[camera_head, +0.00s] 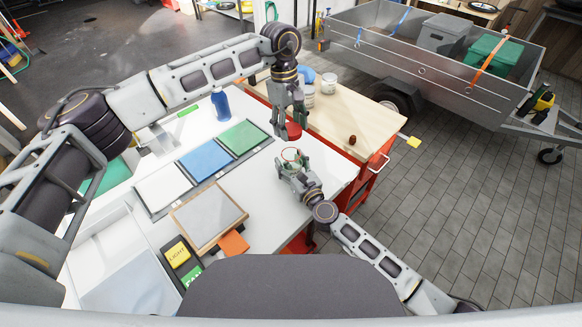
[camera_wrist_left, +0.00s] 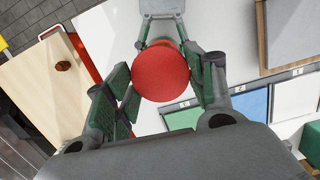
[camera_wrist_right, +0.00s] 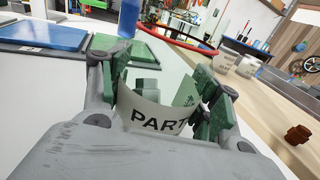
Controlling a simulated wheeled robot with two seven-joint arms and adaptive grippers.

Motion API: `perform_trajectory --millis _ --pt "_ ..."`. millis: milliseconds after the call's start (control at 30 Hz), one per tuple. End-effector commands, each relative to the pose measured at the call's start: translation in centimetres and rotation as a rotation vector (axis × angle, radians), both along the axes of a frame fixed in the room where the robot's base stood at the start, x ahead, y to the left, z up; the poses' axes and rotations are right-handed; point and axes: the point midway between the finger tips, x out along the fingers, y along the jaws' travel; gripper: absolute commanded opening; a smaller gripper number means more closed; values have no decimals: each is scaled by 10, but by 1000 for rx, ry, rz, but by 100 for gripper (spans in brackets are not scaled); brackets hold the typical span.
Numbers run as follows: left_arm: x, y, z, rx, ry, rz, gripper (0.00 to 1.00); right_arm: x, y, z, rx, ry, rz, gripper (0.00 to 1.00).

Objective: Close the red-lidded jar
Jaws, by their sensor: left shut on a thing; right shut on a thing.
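The round red lid (camera_head: 293,131) is held in my left gripper (camera_head: 289,127), above and apart from the jar. In the left wrist view the lid (camera_wrist_left: 160,70) sits between the fingers, its flat top facing the camera. The open jar (camera_head: 291,155) is held in my right gripper (camera_head: 293,168) near the white table's right side. In the right wrist view the jar's pale label (camera_wrist_right: 155,112) reads "PART", with the rest hidden by a finger. The jar looks roughly upright. Its base is hidden, so I cannot tell whether it touches the table.
Green (camera_head: 244,137), blue (camera_head: 205,160) and white (camera_head: 163,188) panels lie on the white table (camera_head: 262,215), left of the jar. A blue bottle (camera_head: 220,103) stands behind them. The wooden-topped red cart (camera_head: 335,115) beyond holds white containers (camera_head: 328,84) and a small brown object (camera_head: 352,140).

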Motion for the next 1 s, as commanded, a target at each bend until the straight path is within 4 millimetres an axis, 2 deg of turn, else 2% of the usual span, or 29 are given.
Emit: perform_trajectory --millis 167,700,1000 --pt "0 0 -4 1 1 0 47 0 0 0 0 0 0 20" --pt "0 1 -48 -3 -6 0 47 0 0 0 -1 0 -1 19" --pt "0 1 -50 -4 -6 0 47 0 0 0 -1 0 -1 19"
